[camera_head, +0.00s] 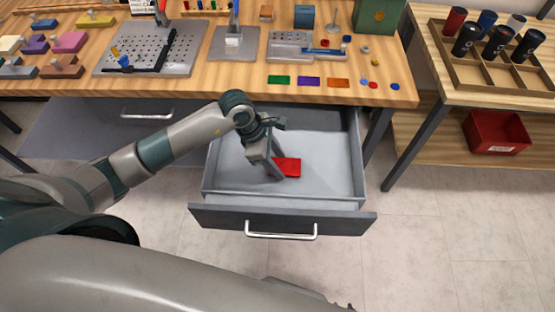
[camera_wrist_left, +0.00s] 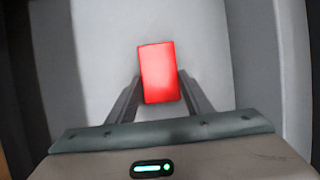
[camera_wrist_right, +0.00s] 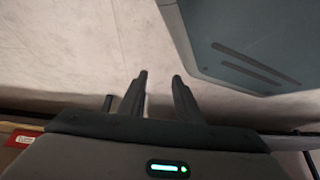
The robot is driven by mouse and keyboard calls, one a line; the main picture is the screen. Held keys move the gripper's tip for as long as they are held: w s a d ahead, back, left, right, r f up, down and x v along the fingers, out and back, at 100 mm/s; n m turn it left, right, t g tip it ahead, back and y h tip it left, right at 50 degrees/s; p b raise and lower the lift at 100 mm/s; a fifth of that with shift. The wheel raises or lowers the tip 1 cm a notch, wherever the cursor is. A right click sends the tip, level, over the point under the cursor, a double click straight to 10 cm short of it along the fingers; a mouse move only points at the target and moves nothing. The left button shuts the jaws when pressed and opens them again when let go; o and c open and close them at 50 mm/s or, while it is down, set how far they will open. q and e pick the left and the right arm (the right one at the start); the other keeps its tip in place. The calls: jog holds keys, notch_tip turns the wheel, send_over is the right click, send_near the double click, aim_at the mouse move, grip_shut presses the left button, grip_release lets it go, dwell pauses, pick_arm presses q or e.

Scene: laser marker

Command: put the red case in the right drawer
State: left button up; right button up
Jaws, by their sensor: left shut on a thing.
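The red case (camera_head: 289,166) is inside the open right drawer (camera_head: 330,165), near its middle, at or just above the drawer floor; I cannot tell if it touches. My left gripper (camera_head: 275,172) reaches down into the drawer and is shut on the red case. In the left wrist view the case (camera_wrist_left: 159,72) sits between the two fingertips, with the grey drawer floor behind it. My right gripper (camera_wrist_right: 160,78) shows in the right wrist view, with its fingers apart and nothing between them, above the pale floor.
The wooden workbench (camera_head: 225,92) above the drawer holds plates, coloured tags and tools. A side table (camera_head: 430,85) at right carries a wooden tray (camera_head: 480,70) with several cylinders. A red bin (camera_head: 495,133) stands on its lower shelf. The drawer's interior around the case is empty.

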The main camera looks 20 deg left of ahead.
aim_at(280, 165)
pick_arm(q)
jog(key=shift+f, duration=0.1)
jog(key=o, duration=1.1)
pick_arm(e)
jog(key=shift+w+r, duration=0.3)
jog(key=shift+w, duration=0.45)
jog(key=shift+a, duration=0.1)
pick_arm(q)
jog(key=shift+a+r, duration=0.1)
jog(key=shift+r, duration=0.1)
jog(key=v, duration=0.3)
jog(key=shift+a+r+b, duration=0.1)
jog(key=shift+r+b, duration=0.05)
jog(key=shift+b, duration=0.2)
jog(key=b+v, duration=0.1)
jog(key=v, duration=0.7)
jog(key=shift+a+r, duration=0.1)
jog(key=shift+r, duration=0.1)
pick_arm(e)
jog(key=shift+t+y, duration=0.3)
jog(key=shift+t, duration=0.6)
jog(key=w+a, duration=0.1)
jog(key=w+r, duration=0.1)
jog(key=w, duration=0.1)
jog(key=w+a+r, duration=0.1)
jog(key=shift+w+a+r, duration=0.25)
jog(key=shift+w+a, duration=0.1)
